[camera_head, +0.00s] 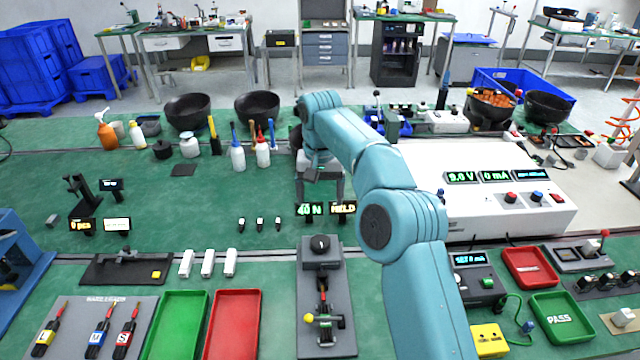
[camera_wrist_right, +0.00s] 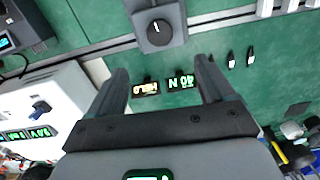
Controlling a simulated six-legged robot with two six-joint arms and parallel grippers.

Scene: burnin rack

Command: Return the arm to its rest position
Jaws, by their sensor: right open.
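My right arm (camera_head: 385,185) is teal and reaches from the bottom right up over the green bench. My right gripper (camera_head: 320,190) hangs above the bench, behind the small displays reading "40 N" (camera_head: 305,210) and "HELD" (camera_head: 343,208). In the right wrist view my right gripper (camera_wrist_right: 162,72) has its two dark fingers wide apart with nothing between them. The lit displays (camera_wrist_right: 180,82) show beyond the fingers. A dark fixture with a round knob (camera_wrist_right: 158,28) lies past the fingertips. My left gripper is not in view.
A white power supply (camera_head: 480,190) stands right of my arm. A grey fixture with a lever (camera_head: 322,300), a green tray (camera_head: 178,325) and a red tray (camera_head: 233,325) lie in front. Black bowls (camera_head: 257,107) stand behind.

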